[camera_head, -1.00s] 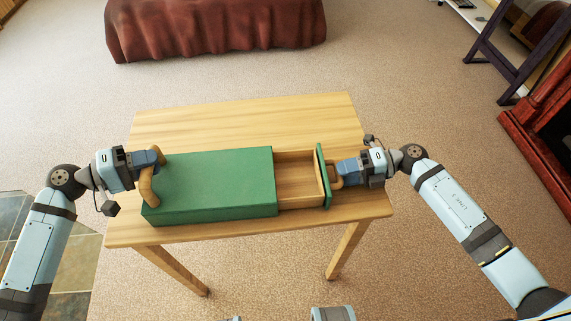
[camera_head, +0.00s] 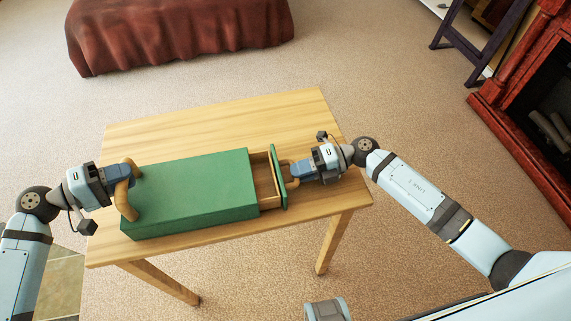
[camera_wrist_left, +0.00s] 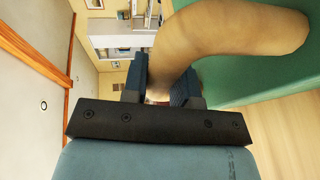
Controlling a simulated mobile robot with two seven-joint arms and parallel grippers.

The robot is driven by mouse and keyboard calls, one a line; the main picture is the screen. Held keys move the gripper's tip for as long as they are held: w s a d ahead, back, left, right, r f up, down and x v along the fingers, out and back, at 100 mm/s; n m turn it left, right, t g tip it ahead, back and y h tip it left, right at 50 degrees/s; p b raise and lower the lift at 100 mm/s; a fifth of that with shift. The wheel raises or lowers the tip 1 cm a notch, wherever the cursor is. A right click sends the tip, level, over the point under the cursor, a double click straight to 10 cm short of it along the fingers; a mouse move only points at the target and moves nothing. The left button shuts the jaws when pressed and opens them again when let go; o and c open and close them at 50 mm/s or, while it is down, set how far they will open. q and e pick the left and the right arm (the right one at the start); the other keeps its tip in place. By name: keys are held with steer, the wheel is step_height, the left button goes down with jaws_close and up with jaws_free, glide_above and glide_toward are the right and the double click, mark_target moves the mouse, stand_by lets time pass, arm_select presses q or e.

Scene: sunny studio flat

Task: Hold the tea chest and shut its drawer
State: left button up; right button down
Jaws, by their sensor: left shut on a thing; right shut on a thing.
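The green tea chest (camera_head: 190,190) lies on the wooden table, and its side also shows in the left wrist view (camera_wrist_left: 245,65). Its drawer (camera_head: 265,181) sticks out a little at the right end, with a green front (camera_head: 278,178). My left gripper (camera_head: 120,175) is shut on the chest's tan side handle (camera_head: 128,201). That curved handle passes between the fingers in the left wrist view (camera_wrist_left: 225,35). My right gripper (camera_head: 296,172) is shut on the tan drawer handle (camera_head: 287,165) at the right. The drawer's inside is mostly hidden from view.
The wooden table (camera_head: 215,115) is bare behind the chest. A bed or bench with a dark red cover (camera_head: 180,35) stands beyond it. A red fireplace (camera_head: 510,75) and a dark wooden stand (camera_head: 470,45) are at the right. Carpet surrounds the table.

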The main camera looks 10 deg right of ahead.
mark_target(281, 176)
steer(key=x, duration=0.2)
steer(key=r+x, duration=0.1)
steer(key=x, duration=0.2)
steer(key=shift+a, duration=0.1)
steer(key=c, duration=1.1)
jaws_free()
steer(key=v, duration=1.2)
